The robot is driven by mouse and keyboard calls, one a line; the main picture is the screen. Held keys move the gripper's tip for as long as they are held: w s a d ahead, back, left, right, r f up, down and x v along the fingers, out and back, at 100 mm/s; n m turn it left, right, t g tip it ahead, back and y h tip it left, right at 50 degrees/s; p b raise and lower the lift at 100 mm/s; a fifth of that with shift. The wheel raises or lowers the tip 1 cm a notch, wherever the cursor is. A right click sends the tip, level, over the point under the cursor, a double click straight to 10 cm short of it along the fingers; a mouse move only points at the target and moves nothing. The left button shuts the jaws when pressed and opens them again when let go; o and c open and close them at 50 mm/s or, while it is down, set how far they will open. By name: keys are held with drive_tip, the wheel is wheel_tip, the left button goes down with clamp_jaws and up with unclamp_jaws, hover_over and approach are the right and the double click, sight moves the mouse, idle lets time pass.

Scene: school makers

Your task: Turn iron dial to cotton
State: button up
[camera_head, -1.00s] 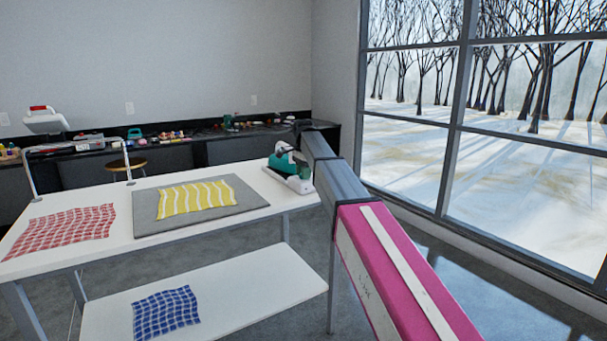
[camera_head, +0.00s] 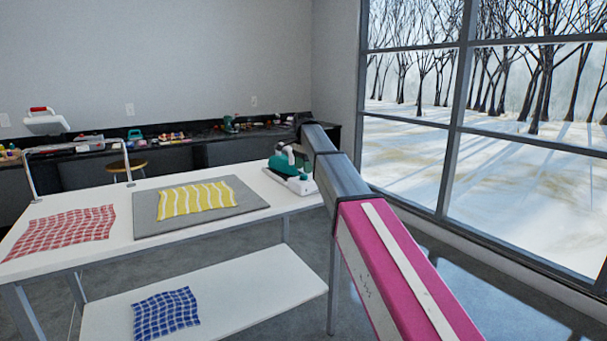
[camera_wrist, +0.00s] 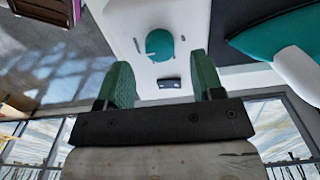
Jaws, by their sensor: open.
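The iron (camera_head: 284,160), teal and white, rests on a white stand (camera_head: 301,185) at the right end of the white table. In the wrist view, a round teal dial (camera_wrist: 160,46) with a pale pointer sits on a white surface, with small dark marks around it. The iron's teal body (camera_wrist: 262,38) shows at the upper right of that view. My gripper (camera_wrist: 161,63) is open, its two green fingers apart, with the dial between and just beyond the fingertips. I cannot tell whether they touch it. Any dial lettering is unreadable.
The white table (camera_head: 125,195) holds a grey mat (camera_head: 147,218) with a yellow striped cloth (camera_head: 197,198), and a red checked cloth (camera_head: 62,231). A blue checked cloth (camera_head: 165,313) lies on the lower shelf (camera_head: 255,285). A cluttered black counter (camera_head: 185,148) runs behind. Windows stand right.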

sight(303, 175)
wheel_tip(303, 175, up, 8)
drive_tip(key=shift+f, duration=0.25)
